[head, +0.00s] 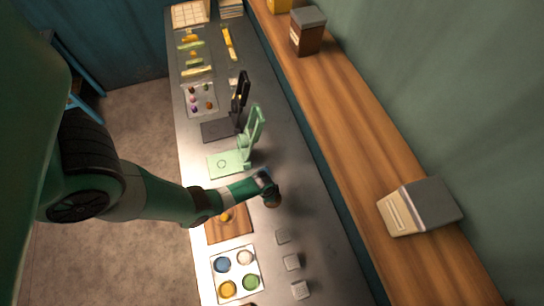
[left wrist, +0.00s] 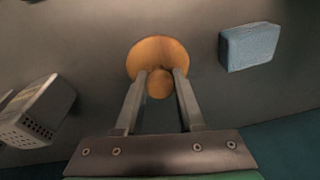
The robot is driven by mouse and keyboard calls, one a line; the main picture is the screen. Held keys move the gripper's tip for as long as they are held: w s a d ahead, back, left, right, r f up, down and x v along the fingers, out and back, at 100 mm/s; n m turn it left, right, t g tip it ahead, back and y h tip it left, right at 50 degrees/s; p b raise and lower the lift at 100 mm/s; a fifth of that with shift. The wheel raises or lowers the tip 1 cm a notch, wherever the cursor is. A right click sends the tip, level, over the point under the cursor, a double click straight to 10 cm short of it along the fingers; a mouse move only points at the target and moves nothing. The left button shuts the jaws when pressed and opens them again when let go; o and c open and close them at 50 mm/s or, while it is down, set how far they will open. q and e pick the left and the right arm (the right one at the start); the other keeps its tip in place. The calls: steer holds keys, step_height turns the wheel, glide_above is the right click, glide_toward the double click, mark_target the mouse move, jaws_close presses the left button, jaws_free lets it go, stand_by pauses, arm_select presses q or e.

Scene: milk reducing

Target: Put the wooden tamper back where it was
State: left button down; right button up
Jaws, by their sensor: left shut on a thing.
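The wooden tamper (left wrist: 158,56) has a round orange-brown base and a knob. In the left wrist view my left gripper (left wrist: 160,85) is shut on its knob, one finger on each side. In the head view the tamper (head: 273,200) shows just below my left gripper (head: 268,186), over the right part of the metal counter (head: 325,255). I cannot tell whether its base touches the counter. My right gripper is not in view.
A wooden board (head: 231,229) with a small orange item lies left of the tamper, partly behind my arm. Several small grey blocks (head: 291,262) and a tray of coloured bowls (head: 237,272) are nearer. A green stand (head: 250,135) is farther. A blue block (left wrist: 249,47) lies close by.

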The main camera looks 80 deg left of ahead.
arm_select(q)
steer(key=shift+f, duration=0.1)
steer(key=c, duration=0.5)
jaws_free()
steer(key=r+p, duration=0.3)
steer(key=r, duration=0.1)
steer(key=r+p, duration=0.2)
steer(key=shift+s+d+p, duration=0.15)
steer(key=shift+s+p, duration=0.15)
steer(key=shift+s, duration=0.1)
steer(key=shift+f, duration=0.1)
